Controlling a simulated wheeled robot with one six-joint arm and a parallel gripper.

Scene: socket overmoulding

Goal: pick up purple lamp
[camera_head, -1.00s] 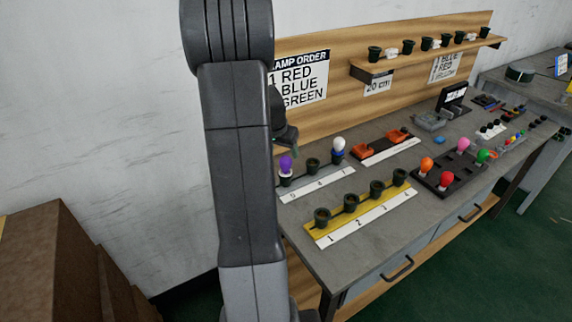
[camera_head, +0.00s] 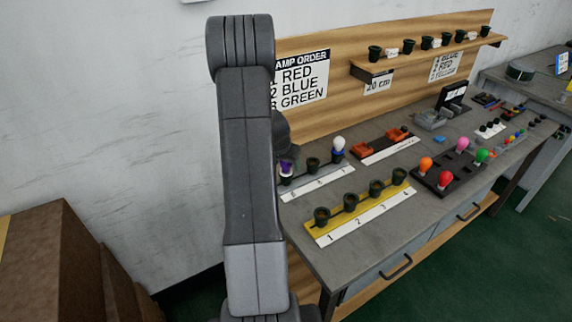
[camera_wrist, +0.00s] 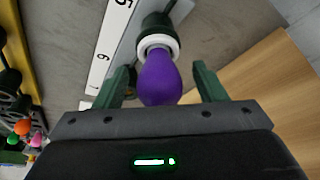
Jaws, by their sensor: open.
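The purple lamp (camera_wrist: 160,78) sits in a dark socket (camera_wrist: 156,28) with a white ring between them. In the wrist view it lies between the two green fingers of my gripper (camera_wrist: 160,84), which are open with a gap on each side of the bulb. In the head view the purple lamp (camera_head: 286,167) stands at the left end of a white numbered strip and is partly hidden by my gripper, which is above it. Whether a finger touches the bulb cannot be told.
On the same strip are an empty socket (camera_head: 313,164) and a white lamp (camera_head: 338,145). A yellow strip (camera_head: 318,236) with several empty sockets lies in front. A dark tray (camera_head: 436,187) with several coloured lamps is to the right. A wooden back panel (camera_head: 350,104) stands behind.

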